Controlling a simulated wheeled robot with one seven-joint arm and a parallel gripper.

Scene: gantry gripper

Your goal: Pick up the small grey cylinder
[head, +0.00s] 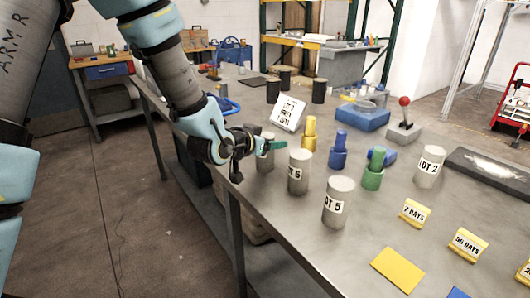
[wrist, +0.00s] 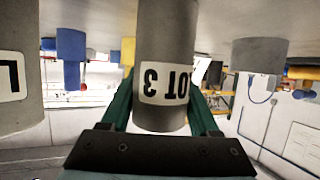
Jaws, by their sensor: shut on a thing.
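My gripper (head: 268,145) is at the left edge of the grey table (head: 260,205), its green fingers shut on a grey cylinder (head: 265,161). The wrist view, which is upside down, shows this cylinder (wrist: 165,38) upright between the fingers (wrist: 160,108), with a white label reading LOT 3. I cannot tell whether its base touches the table. Other grey cylinders stand to its right in the head view: one with a label ending in 6 (head: 298,184), one labelled LOT 5 (head: 338,191) and one labelled LOT 2 (head: 427,178).
Yellow (head: 309,141), blue (head: 338,157) and green (head: 372,177) stepped pieces stand beyond the cylinders. A white sign (head: 289,113) stands behind my gripper. Black cylinders (head: 319,91) stand farther back. A red-knobbed lever (head: 404,116) and yellow day tags (head: 415,212) are on the right.

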